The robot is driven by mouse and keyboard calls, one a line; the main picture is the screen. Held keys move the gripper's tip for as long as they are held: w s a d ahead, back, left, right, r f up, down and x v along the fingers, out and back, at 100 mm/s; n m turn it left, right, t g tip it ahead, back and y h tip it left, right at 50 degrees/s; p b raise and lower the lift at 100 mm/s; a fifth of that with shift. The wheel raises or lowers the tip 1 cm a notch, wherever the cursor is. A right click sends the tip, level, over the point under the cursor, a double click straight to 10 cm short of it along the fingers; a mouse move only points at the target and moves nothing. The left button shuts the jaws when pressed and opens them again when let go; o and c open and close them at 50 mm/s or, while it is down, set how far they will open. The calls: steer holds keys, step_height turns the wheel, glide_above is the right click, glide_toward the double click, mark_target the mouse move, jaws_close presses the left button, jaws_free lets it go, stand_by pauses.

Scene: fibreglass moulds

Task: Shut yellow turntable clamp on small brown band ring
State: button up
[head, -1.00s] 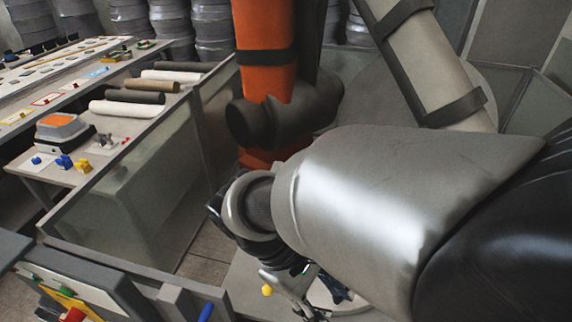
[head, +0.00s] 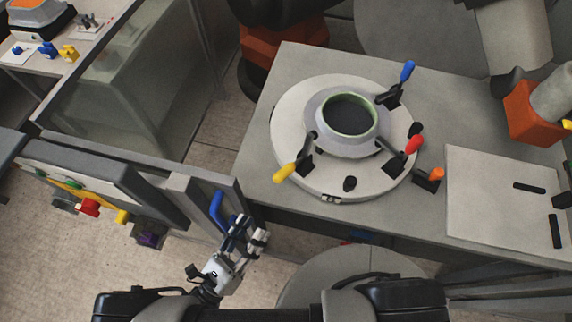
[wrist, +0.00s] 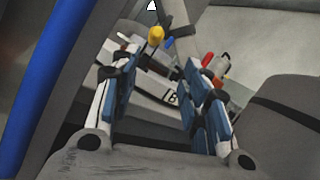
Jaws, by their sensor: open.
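The turntable (head: 283,125) is a pale round plate on the grey table, with a grey ring-shaped mould (head: 345,142) at its centre. The mould has a thin green rim and a dark inside; I cannot make out a brown band. The yellow clamp handle (head: 285,173) sticks out at the turntable's front left, pointing outward. In the wrist view a yellow knob (wrist: 156,35) shows beyond my fingers. My gripper (head: 250,229) is open and empty, in front of and left of the table, apart from the yellow clamp. Its blue-padded fingers (wrist: 155,85) are spread.
Clamps with blue (head: 407,71) and red (head: 413,144) handles stand on the turntable; an orange-handled one (head: 436,174) is beside it. A gate with a blue handle (head: 217,211) is close beside my gripper. A control box (head: 100,180) stands left, a white board (head: 490,205) right.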

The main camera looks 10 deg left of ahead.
mark_target(284, 173)
steer(key=shift+n+t+y, duration=0.5)
steer(key=shift+n+y, duration=0.1)
steer(key=x, duration=1.1)
steer(key=f+x, duration=0.1)
steer(key=x, duration=0.4)
steer(key=shift+w+d+r+b, duration=0.15)
steer(key=shift+w+b, duration=0.2)
steer(key=shift+w, duration=0.05)
jaws_close()
